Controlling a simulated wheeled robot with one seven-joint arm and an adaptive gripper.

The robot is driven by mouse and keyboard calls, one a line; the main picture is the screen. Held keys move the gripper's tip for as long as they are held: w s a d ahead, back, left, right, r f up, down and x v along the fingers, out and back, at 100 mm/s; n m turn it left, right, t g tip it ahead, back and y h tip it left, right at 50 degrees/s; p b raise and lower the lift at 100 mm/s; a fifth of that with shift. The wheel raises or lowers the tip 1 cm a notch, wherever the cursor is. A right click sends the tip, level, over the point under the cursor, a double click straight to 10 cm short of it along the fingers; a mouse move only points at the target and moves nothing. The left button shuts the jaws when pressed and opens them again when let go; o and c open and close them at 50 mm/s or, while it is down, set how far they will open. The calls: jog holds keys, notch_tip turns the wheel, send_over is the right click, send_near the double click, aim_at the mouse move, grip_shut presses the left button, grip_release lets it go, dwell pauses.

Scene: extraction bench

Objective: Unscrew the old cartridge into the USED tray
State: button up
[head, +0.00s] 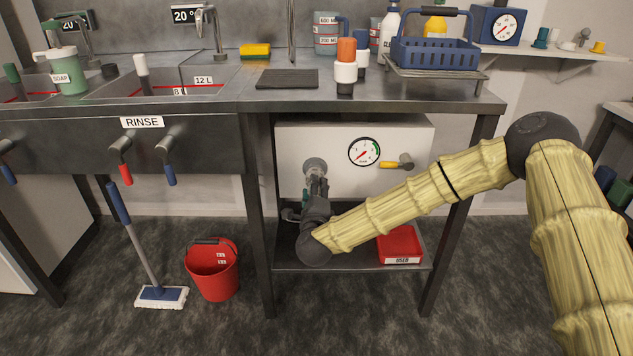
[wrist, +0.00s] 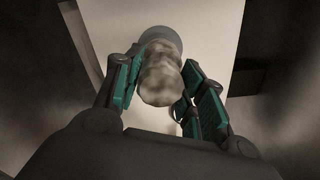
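The old cartridge (wrist: 162,78) is a lumpy, pale grey-brown cylinder pointing toward the wrist camera. Its far end meets a round grey fitting (wrist: 162,39) on the white panel. In the head view the round grey fitting (head: 315,167) shows on the white unit, but my gripper (head: 316,187) hides the cartridge. In the wrist view my gripper (wrist: 166,85) has its teal-padded fingers on both sides of the cartridge, their tips close against it, apparently shut on it. The red USED tray (head: 399,261) stands on the lower shelf, right of my gripper; no contents are visible.
The white unit (head: 290,150) carries a gauge (head: 364,152) and a yellow-handled valve (head: 396,163). The bench leg (head: 258,235) stands left of my gripper. Orange-topped and white cylinders (head: 346,75) stand on the bench above. A red bucket (head: 212,270) and a mop (head: 160,295) are on the floor.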

jog(key=c, duration=0.5)
jog(key=shift+r+n+p, duration=0.25)
jog(key=shift+n+p, duration=0.25)
jog(key=shift+p, duration=0.1)
jog(key=shift+a+n+p, duration=0.1)
jog(key=shift+n+p, duration=0.95)
jog(key=shift+n, duration=0.15)
jog(key=o, duration=0.9)
jog(key=shift+f, duration=0.35)
jog(key=shift+c, duration=0.2)
jog(key=o, duration=0.3)
jog(key=shift+b, duration=0.4)
